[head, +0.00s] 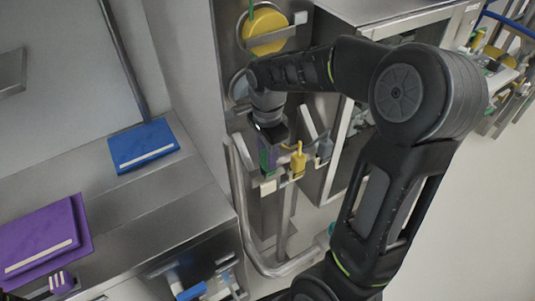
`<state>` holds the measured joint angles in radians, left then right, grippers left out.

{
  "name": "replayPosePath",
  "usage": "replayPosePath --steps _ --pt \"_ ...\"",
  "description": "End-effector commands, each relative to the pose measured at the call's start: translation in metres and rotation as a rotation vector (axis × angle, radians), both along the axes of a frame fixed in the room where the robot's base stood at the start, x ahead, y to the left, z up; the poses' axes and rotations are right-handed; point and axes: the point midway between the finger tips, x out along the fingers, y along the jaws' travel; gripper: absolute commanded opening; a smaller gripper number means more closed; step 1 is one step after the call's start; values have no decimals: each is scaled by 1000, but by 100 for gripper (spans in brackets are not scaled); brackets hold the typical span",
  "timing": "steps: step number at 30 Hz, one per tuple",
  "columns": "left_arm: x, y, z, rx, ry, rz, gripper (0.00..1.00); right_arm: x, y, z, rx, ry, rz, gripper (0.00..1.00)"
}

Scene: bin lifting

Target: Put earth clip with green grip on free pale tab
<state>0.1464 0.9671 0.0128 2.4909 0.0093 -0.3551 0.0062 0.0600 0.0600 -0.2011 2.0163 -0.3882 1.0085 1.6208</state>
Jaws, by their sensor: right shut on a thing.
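My right gripper (268,142) points down beside the steel frame in the middle of the view, shut on the earth clip with green grip (266,160). Only part of the clip shows below and between the fingers. A pale tab (268,187) sits just below the clip, with no other clip seen on it. I cannot tell whether the held clip touches this tab. A yellow clip (298,160) stands just to the right on the same rail, and a grey-blue clip (325,148) is further right.
A bent steel tube (243,215) runs around the rail's left and lower side. A yellow disc (266,30) is on the panel above. Blue (143,146) and purple (40,238) flat items lie on the steel counter (150,205) at left. Clear floor is at right.

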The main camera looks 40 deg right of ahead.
Motion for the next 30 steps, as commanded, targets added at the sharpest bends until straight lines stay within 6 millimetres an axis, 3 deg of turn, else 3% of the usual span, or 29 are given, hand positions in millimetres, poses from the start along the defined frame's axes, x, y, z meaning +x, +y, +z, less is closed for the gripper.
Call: replayPosePath --steps 19,30 --pt "0 0 -23 0 0 0 65 0 0 -29 0 0 0 0" --pt "0 0 -24 0 0 0 65 0 0 -31 0 0 0 0"
